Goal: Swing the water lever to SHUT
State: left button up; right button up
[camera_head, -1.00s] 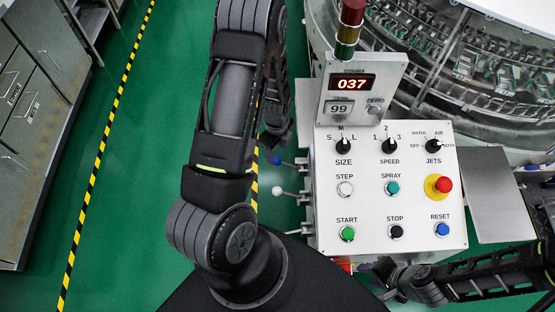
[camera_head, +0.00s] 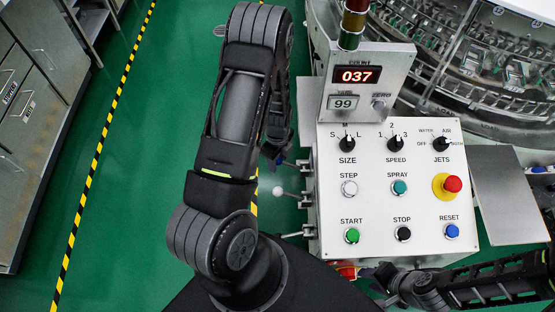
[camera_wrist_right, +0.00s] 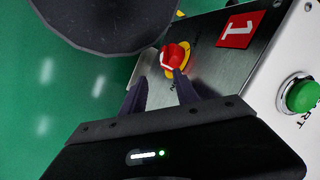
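Several levers stick out from the left side of the white console (camera_head: 330,205). One has a blue knob (camera_head: 281,160), one a white ball (camera_head: 278,191), and a metal lever (camera_head: 295,235) sits lower. I cannot read which is the water lever or any SHUT mark. My left gripper (camera_head: 278,148) hangs close by the blue knob; its fingers are dark and partly hidden, so contact and opening are unclear. My right gripper (camera_wrist_right: 160,92) is open at the console's front face, its fingers pointing towards a red handle (camera_wrist_right: 174,56) on a yellow plate; contact is unclear.
Buttons, dials and a red emergency stop (camera_head: 452,184) crowd the console top. A grey side plate (camera_head: 508,195) is at its right, and the rotary machine (camera_head: 450,60) stands behind. Green floor (camera_head: 130,200) is free at left, with cabinets (camera_head: 30,110) beyond.

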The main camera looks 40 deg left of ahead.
pick_arm(q)
grip_shut()
dwell(1.1)
